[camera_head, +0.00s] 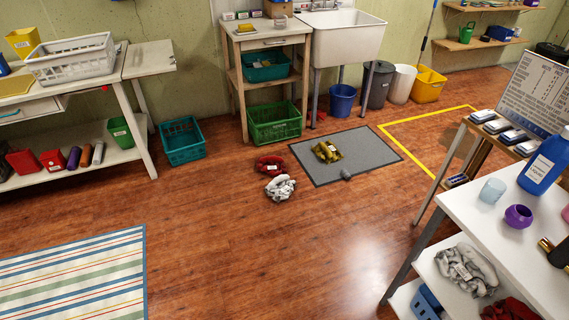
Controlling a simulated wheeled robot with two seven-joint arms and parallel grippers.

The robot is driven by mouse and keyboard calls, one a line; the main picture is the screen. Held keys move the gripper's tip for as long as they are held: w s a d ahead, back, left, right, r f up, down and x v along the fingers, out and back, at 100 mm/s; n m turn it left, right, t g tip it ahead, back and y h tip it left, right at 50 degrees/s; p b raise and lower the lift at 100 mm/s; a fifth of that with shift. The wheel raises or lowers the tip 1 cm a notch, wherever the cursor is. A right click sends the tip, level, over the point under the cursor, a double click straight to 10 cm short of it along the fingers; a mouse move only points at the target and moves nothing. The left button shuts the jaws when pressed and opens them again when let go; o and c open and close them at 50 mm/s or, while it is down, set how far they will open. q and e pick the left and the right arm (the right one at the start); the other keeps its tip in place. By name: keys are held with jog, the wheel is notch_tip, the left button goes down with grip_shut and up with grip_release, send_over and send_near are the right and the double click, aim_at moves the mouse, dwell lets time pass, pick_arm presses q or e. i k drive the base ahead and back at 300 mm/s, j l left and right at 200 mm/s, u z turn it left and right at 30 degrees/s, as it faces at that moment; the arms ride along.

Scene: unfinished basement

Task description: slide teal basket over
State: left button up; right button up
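A teal basket (183,141) stands upright on the wood floor, just right of the left workbench and near the wall. It looks empty, and its open top faces up. A second teal basket (265,67) sits on the middle shelf of the small wooden table, with something yellowish inside. Neither of my grippers shows in the head view, so their distance from the baskets cannot be told.
A green crate (274,124) stands under the wooden table. Red (269,164) and grey (281,187) cloths lie on the floor, near a grey mat (345,157) bearing a yellow cloth. A white table (512,250) stands at right. Floor before the floor basket is clear.

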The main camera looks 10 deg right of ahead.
aim_at(183, 148)
jog(key=i+l, duration=0.2)
jog(key=i, duration=0.35)
jog(key=i+l+z, duration=0.1)
jog(key=i, duration=0.45)
jog(key=i+l, duration=0.25)
jog(key=i, duration=0.35)
jog(key=i+l, duration=0.15)
jog(key=i, duration=0.4)
jog(key=z, duration=0.05)
